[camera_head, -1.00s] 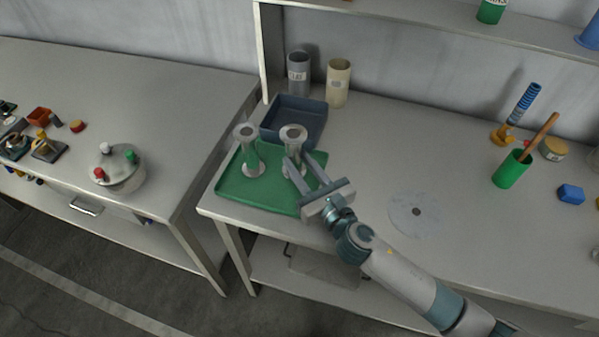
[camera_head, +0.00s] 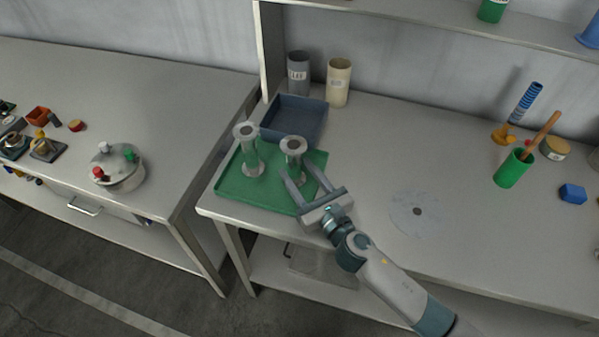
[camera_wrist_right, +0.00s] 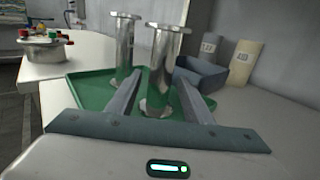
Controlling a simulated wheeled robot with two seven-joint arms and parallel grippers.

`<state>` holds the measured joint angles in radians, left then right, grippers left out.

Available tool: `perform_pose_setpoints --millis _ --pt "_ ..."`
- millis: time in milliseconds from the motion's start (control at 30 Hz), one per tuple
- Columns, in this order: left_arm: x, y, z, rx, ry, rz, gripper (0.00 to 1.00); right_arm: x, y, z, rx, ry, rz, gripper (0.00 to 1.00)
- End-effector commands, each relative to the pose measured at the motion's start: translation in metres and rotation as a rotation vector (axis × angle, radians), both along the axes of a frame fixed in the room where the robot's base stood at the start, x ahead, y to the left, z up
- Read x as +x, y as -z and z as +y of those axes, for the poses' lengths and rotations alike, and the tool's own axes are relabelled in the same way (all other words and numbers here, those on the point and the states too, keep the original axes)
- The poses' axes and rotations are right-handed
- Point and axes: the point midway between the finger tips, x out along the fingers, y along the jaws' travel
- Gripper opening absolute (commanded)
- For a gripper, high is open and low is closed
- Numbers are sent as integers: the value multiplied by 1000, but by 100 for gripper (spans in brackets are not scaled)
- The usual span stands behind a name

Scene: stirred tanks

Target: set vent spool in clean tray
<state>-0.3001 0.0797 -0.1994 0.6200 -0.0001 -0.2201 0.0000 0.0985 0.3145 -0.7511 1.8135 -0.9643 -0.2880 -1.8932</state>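Two metal vent spools with flanged ends stand upright on the green tray. One spool (camera_head: 249,150) is at the left; the other (camera_head: 293,158) is at the right, nearer my right gripper (camera_head: 299,169). In the right wrist view the nearer spool (camera_wrist_right: 161,70) stands upright with its base on the green tray (camera_wrist_right: 88,92), and the other spool (camera_wrist_right: 124,48) is behind it to the left. My right gripper is open, its fingers spread toward either side of the nearer spool, with no grip on it. The green tray's rim also shows in the head view (camera_head: 230,196). My left gripper is out of view.
A blue-grey bin (camera_head: 308,112) adjoins the tray's back edge, with a grey canister (camera_head: 298,74) and a cream canister (camera_head: 339,84) behind. A round disc (camera_head: 410,213) lies right of the tray. A lidded pot (camera_head: 120,170) stands on the left bench. The bench between disc and green cup (camera_head: 512,170) is clear.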

Motion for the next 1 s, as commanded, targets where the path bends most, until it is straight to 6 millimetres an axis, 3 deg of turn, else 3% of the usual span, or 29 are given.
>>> perform_pose_setpoints --millis 367,1000 --pt "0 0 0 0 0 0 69 -5 -1 -3 0 0 1 46" --pt "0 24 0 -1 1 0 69 -91 1 -51 0 -1 1 46"
